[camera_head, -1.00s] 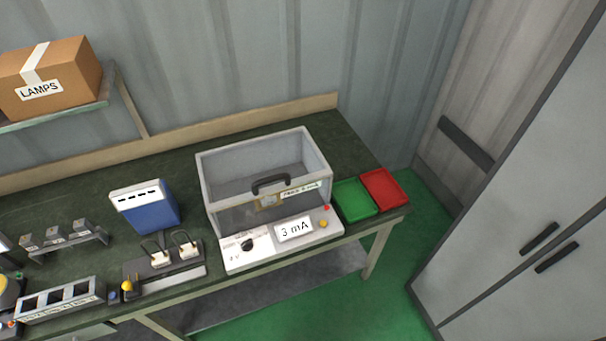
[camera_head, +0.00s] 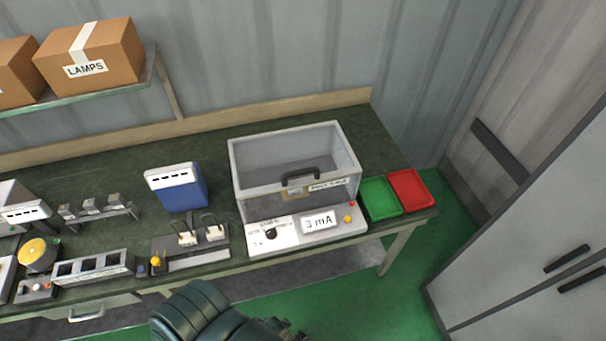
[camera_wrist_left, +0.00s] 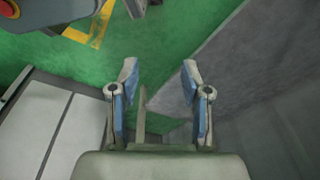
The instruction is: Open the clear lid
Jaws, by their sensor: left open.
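The clear lid (camera_head: 258,157) is a grey-framed transparent box cover with a black handle (camera_head: 300,176) on its front. It sits closed on the tester, whose front panel (camera_head: 275,232) carries a knob, a "3 mA" display and small buttons. My left gripper (camera_wrist_left: 160,82) shows in the left wrist view with its two blue-padded fingers apart and nothing between them. The lid does not show in that view. In the head view a dark green part of my arm (camera_head: 205,318) shows at the bottom, below the bench edge; no fingers show there. My right gripper is not visible.
A green tray (camera_head: 381,197) and a red tray (camera_head: 410,189) stand right of the tester. A blue box (camera_head: 177,188) and a socket block (camera_head: 190,242) stand to its left. A shelf (camera_head: 100,94) with boxes is at upper left. A cabinet (camera_head: 540,220) stands at right.

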